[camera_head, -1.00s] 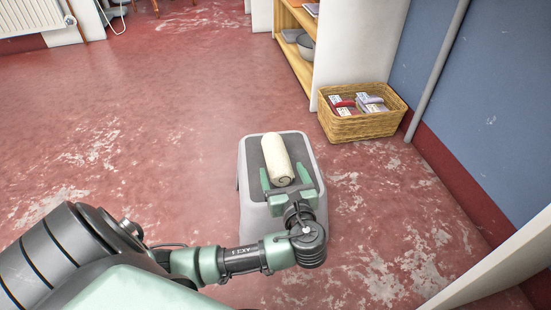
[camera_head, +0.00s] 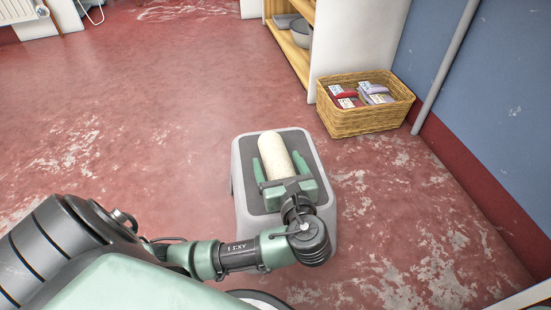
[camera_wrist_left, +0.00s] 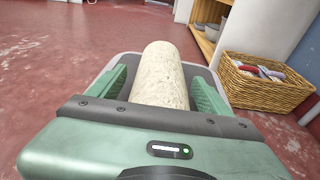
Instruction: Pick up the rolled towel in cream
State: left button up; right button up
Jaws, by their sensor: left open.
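The cream rolled towel (camera_head: 274,154) lies lengthwise on top of a grey stool (camera_head: 317,160) with a dark top. It also shows in the left wrist view (camera_wrist_left: 160,75), where its near end is hidden behind the gripper body. My left gripper (camera_head: 279,166) is open at the stool top. Its two green fingers lie on either side of the towel, and a gap shows between the towel and each finger in the left wrist view (camera_wrist_left: 159,88). My right gripper is not in view.
A wicker basket (camera_head: 364,120) with several small packages stands on the floor right of the stool, near the blue wall (camera_head: 480,90). A wooden shelf (camera_head: 292,48) is behind it. The red floor (camera_head: 130,110) to the left is clear.

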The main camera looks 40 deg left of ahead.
pick_arm(q)
jog(key=c, duration=1.5)
jog(key=shift+r, duration=0.15)
